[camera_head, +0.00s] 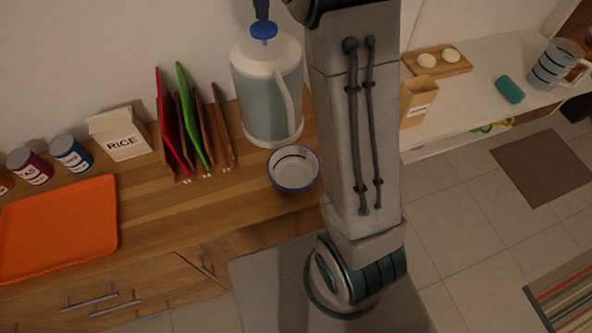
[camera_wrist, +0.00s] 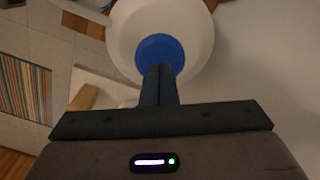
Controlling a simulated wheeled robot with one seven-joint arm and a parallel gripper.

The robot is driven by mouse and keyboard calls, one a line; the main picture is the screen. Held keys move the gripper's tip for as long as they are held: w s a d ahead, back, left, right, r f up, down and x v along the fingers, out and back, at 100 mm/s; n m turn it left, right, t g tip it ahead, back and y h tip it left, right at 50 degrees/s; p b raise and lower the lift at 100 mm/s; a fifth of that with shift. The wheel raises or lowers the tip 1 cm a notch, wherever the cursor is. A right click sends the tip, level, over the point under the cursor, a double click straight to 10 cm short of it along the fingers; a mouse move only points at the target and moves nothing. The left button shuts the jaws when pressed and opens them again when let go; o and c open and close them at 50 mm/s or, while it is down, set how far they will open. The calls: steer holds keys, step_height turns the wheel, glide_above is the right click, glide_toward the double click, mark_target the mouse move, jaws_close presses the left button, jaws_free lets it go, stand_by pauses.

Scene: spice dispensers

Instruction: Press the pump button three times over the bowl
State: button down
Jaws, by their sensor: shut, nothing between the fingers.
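The pump dispenser (camera_head: 266,88) is a large white and grey-blue jug with a handle, standing on the wooden counter. Its blue pump button (camera_head: 264,30) is on top, and it also shows in the wrist view (camera_wrist: 160,54). My gripper (camera_head: 261,10) is shut and empty, pointing down right above the blue button. In the wrist view the fingertips (camera_wrist: 159,72) overlap the button; I cannot tell whether they touch it. The white bowl (camera_head: 293,170) with a blue rim stands on the counter just in front of the dispenser. The dispenser's spout is not clearly visible.
A rack of coloured boards (camera_head: 190,130), a rice box (camera_head: 120,134) and several cans stand to the left. An orange tray (camera_head: 58,228) lies at the front left. A carton (camera_head: 417,102) stands right of my arm. Counter around the bowl's left is clear.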

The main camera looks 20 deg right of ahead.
mark_target(263, 26)
steer(key=shift+f, duration=0.15)
steer(key=shift+f+b, duration=1.15)
steer(key=shift+f, duration=0.65)
steer(key=shift+r, duration=0.1)
steer(key=shift+r+p, duration=1.85)
steer(key=shift+r, duration=0.05)
steer(key=shift+f, duration=0.15)
